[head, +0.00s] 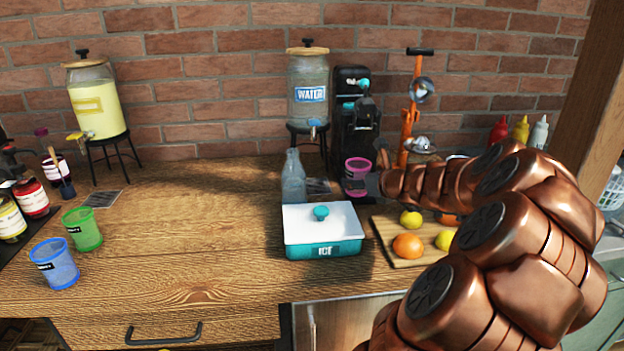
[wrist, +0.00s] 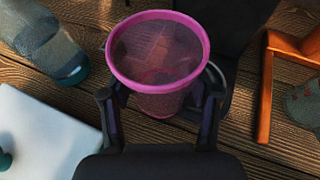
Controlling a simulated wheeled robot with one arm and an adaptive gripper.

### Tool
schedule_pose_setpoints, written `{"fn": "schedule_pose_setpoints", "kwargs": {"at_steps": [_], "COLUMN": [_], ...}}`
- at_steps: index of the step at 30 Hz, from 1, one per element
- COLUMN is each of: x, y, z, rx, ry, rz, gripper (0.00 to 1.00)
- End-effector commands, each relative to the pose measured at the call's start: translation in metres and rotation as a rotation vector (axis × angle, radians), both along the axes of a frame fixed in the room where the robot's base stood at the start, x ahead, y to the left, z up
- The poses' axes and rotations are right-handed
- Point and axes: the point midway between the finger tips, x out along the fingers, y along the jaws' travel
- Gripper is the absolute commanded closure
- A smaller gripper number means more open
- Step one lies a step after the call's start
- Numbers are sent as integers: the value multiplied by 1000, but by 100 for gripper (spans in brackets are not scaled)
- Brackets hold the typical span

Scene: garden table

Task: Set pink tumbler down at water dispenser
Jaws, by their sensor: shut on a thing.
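My gripper (head: 373,184) is shut on the pink tumbler (head: 357,168). In the wrist view the tumbler (wrist: 160,60) is upright between my two fingers (wrist: 162,112), its mouth facing the camera, and it looks empty. In the head view the tumbler is in front of the black machine. The water dispenser (head: 309,92), a glass jar with a WATER label and blue tap, stands on a black stand at the back wall, left of and behind the tumbler. A dark coaster (head: 317,186) lies below the dispenser, partly hidden by a glass bottle. I cannot tell whether the tumbler touches the table.
The glass bottle (head: 293,180) and the ICE box (head: 322,236) stand left of my gripper. The black machine (head: 352,110) and orange press (head: 408,125) are behind. A cutting board (head: 400,252) with fruit lies in front. The table's left middle is clear.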

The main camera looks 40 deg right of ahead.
Motion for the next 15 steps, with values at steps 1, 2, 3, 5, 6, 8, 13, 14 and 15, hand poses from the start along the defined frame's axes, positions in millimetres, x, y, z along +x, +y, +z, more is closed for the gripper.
{"fn": "schedule_pose_setpoints", "kwargs": {"at_steps": [1, 2, 3, 5, 6, 8, 13, 14, 15], "x": [10, 15, 21, 31, 38, 48, 78, 83, 91], "y": [2, 3, 4, 4, 5, 5, 8, 8, 10], "z": [0, 0, 0, 0, -1, -1, -1, -1, -1], "rx": [1, 0, 1, 1, 0, 0, 0, 1, -1], "ry": [-1, 0, 0, 0, 1, 1, 0, 0, 0], "rz": [5, 6, 6, 4, 3, 1, 2, 2, 4], "gripper": [75, 75, 75, 75, 75, 75, 75, 75, 75]}}
